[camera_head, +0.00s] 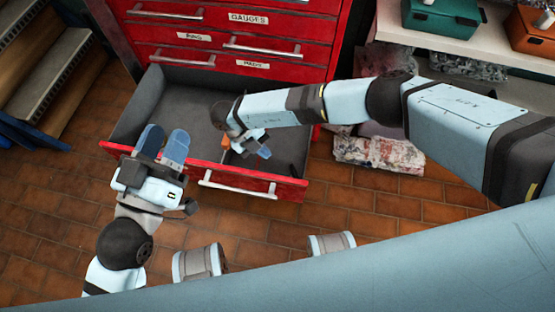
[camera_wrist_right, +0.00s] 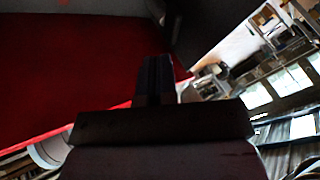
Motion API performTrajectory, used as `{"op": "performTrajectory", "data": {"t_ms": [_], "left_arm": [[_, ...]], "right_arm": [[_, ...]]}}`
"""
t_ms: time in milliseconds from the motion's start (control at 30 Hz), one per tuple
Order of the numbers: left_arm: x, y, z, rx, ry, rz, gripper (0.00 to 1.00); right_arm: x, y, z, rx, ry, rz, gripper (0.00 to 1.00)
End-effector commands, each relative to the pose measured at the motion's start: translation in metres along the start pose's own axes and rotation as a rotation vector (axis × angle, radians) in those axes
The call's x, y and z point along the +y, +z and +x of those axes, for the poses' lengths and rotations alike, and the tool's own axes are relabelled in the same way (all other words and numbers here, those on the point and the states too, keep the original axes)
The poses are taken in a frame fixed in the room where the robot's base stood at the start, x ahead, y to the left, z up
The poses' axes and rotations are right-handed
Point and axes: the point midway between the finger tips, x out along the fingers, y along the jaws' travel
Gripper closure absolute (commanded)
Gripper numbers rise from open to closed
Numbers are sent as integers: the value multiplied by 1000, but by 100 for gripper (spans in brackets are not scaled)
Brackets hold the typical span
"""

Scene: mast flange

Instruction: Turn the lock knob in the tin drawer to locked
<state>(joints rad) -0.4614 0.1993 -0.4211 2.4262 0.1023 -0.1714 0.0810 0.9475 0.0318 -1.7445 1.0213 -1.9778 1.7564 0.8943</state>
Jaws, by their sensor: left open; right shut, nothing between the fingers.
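The open drawer (camera_head: 290,190) of the red cabinet is pulled out, with grey inner walls and a red front with a pale bar handle. My right gripper (camera_head: 264,151) is shut and empty, reaching down into the drawer's right part near the front wall. In the right wrist view its closed dark fingers (camera_wrist_right: 156,80) are beside a large red surface. A small orange piece (camera_head: 226,141) shows beside the right gripper; I cannot tell whether it is the lock knob. The knob is not clearly visible otherwise. My left gripper (camera_head: 162,143) is open and empty, over the drawer's front left corner.
Shut red drawers (camera_head: 270,40) with labels rise behind the open one. A wooden-treaded step unit (camera_head: 45,75) stands at the left. A pale shelf (camera_head: 480,45) at the right holds a green box (camera_head: 440,18) and an orange box (camera_head: 530,32). Patterned bundles (camera_head: 380,152) lie below it.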

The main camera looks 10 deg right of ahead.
Motion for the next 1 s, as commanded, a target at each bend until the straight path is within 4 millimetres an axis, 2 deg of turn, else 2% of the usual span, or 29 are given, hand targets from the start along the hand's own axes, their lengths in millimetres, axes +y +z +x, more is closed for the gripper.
{"op": "performTrajectory", "data": {"t_ms": [167,400,533,700,1000], "left_arm": [[0,6,0,-13,5,-5,57],[-3,24,-2,-70,7,-7,57],[-4,30,-2,-96,9,-9,57],[-5,35,-2,-115,10,-11,57],[-4,35,-2,-118,11,-12,57]], "right_arm": [[1,0,23,4,0,-1,100],[0,0,68,4,0,1,100],[0,0,86,2,0,0,100],[0,0,98,2,0,1,100],[0,0,99,1,0,1,100]]}}
